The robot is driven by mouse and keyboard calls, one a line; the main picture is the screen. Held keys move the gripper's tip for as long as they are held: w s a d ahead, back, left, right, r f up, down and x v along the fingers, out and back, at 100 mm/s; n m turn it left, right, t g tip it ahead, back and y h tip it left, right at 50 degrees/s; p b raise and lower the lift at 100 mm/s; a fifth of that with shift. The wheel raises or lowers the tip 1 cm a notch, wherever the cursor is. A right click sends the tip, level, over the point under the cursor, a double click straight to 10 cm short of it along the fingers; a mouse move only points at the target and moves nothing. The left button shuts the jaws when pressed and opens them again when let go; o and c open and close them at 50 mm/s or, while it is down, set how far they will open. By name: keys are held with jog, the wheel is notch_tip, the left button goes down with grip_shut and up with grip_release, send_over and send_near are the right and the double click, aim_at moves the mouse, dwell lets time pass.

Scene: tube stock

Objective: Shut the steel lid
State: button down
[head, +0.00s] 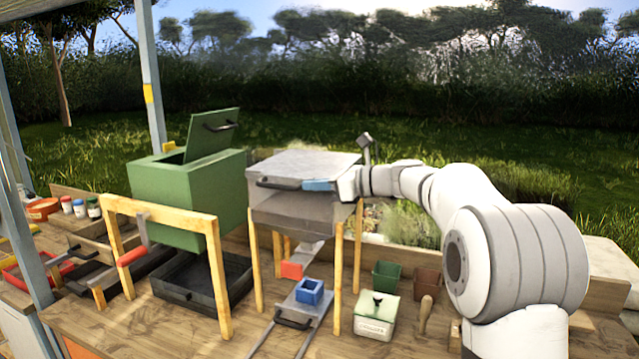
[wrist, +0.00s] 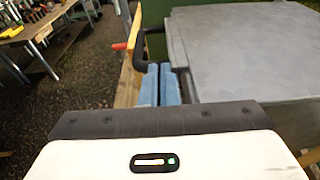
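The steel lid (head: 305,164) is a grey panel on top of the grey steel box (head: 300,214) in the middle of the head view. It looks about level; I cannot tell whether it sits fully down. It also fills the right of the wrist view (wrist: 245,50). A dark handle (head: 278,184) is on its front edge, also visible in the wrist view (wrist: 140,48). My gripper (head: 306,185) is at the handle's right part. Its blue fingers (wrist: 160,68) are together with only a thin gap. They partly hide the handle; I see nothing held between them.
A green box (head: 180,195) with a raised green lid (head: 212,135) stands to the left. Wooden frames (head: 215,275) stand before it.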

jog(key=shift+a+r, duration=0.15)
jog(key=b+v, duration=0.1)
jog(key=v, duration=1.3)
jog(key=s+a+f+n+g+h, duration=0.1)
jog(key=s+f+n+h, duration=0.3)
jog(key=s+f, duration=0.3)
jog(key=s+a+f+n+g+h, duration=0.1)
jog(key=s+f+n+h, duration=0.4)
jog(key=s, duration=0.5)
jog(key=s+d+f+n+h, duration=0.3)
jog(key=s+f+n, duration=0.3)
jog(key=s, duration=0.2)
jog(key=s+d+f+n+h, duration=0.3)
jog(key=s+d+f+n, duration=0.1)
jog(key=s+f+n, duration=0.3)
jog(key=shift+s+d, duration=0.4)
jog(key=shift+s, duration=0.55)
jog(key=c, duration=2.1)
grip_release()
jog(key=shift+f, duration=0.1)
jog(key=shift+c, duration=0.2)
